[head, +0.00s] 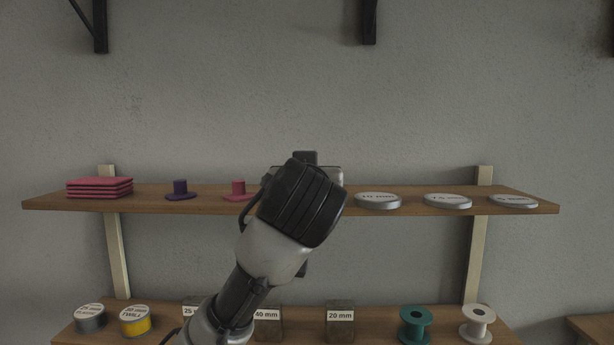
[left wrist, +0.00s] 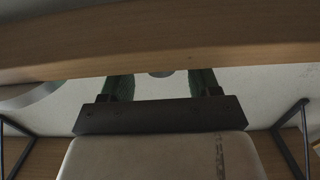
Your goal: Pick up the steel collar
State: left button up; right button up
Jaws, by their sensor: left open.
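No item can be picked out for certain as the steel collar. Several flat grey discs with labels too small to read lie on the upper shelf (head: 150,200), among them a left one (head: 378,200), a middle one (head: 448,201) and a right one (head: 513,201). In the left wrist view, a small grey rounded piece (left wrist: 160,75) shows between my fingers, partly hidden by a wooden board; I cannot tell what it is. My left gripper (left wrist: 162,80) is open, its dark green-grey fingers apart. In the head view my left wrist hides its fingers. My right gripper is out of view.
The upper shelf also holds pink slabs (head: 99,187), a purple peg (head: 180,189) and a pink peg (head: 239,189). Below stand labelled rolls (head: 135,320), dark blocks (head: 340,323), a green spool (head: 415,325) and a white spool (head: 478,323). A board (left wrist: 160,40) crosses close to my fingers.

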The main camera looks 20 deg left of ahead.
pick_arm(q)
jog(key=shift+x, duration=1.2)
jog(key=shift+s, duration=0.1)
jog(key=shift+c, duration=1.3)
jog(key=c, duration=0.7)
jog(key=shift+c, duration=0.5)
jog(key=shift+r, duration=0.1)
